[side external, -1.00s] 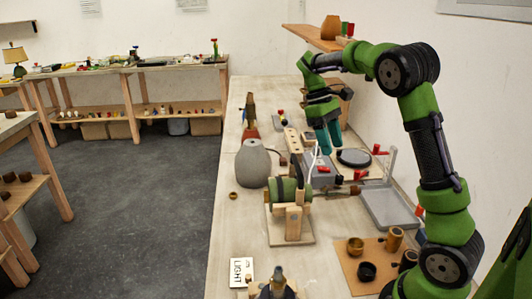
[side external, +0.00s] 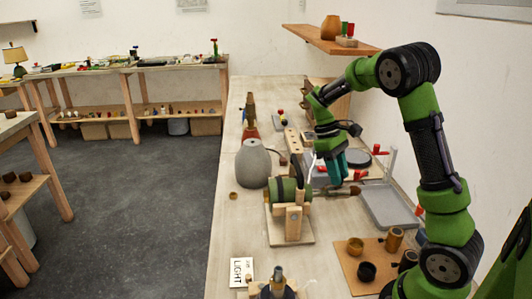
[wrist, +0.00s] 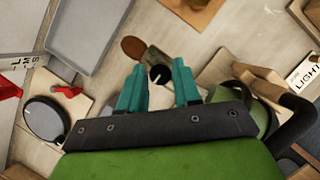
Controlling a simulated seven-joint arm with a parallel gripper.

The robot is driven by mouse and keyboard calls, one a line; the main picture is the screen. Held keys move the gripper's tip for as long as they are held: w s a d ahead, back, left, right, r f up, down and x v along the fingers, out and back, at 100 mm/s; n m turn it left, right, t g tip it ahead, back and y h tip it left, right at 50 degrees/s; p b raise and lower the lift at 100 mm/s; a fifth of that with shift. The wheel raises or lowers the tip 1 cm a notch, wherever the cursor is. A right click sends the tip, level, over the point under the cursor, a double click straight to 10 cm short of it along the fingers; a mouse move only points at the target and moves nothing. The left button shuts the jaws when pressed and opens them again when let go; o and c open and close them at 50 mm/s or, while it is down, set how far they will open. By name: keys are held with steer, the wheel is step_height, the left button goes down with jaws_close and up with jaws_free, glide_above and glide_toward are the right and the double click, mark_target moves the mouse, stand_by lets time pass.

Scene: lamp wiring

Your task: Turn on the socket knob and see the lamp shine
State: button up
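My gripper (side external: 335,172) is low over the bench, right of the green drum on its wooden stand (side external: 290,225). In the wrist view, its two teal fingers (wrist: 160,72) are apart, with a small black knob (wrist: 158,76) showing between their tips. The knob has a pale mark and sits on a dull metal socket-like body with a brown round end (wrist: 133,47). This piece also shows in the side view as a dark, brown-ended part (side external: 352,190) just below the fingers. I cannot tell whether a finger touches the knob. No glowing bulb is visible.
A grey bottle-shaped body (side external: 253,165) stands left of the drum. A grey tray (side external: 390,207) lies to the right, with a board of small cups (side external: 350,272) nearer the camera. A card reading LIGHT (side external: 241,271) lies at the front left. A round dark plate (wrist: 45,118) lies behind.

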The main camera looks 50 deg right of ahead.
jaws_close()
steer(key=shift+m, duration=0.3)
steer(key=m+y, duration=0.1)
steer(key=m, duration=0.1)
steer(key=shift+d+m, duration=0.1)
steer(key=shift+m, duration=0.3)
steer(key=m+y, duration=0.1)
steer(key=m, duration=0.1)
steer(key=m+t, duration=0.1)
steer(key=m, duration=0.1)
steer(key=shift+d+m+y, duration=0.15)
steer(key=shift+m+y, duration=0.15)
steer(key=shift+y, duration=0.1)
steer(key=m+t+y, duration=0.1)
steer(key=m, duration=0.3)
steer(key=shift+s+m, duration=0.15)
steer(key=shift+m, duration=0.15)
steer(key=shift+s+m+t+y, duration=0.15)
steer(key=shift+m+t, duration=0.3)
steer(key=shift+m, duration=0.55)
steer(key=shift+w+m+t+y, duration=0.15)
steer(key=shift+m+t, duration=0.3)
steer(key=shift+m, duration=0.55)
steer(key=shift+s, duration=0.1)
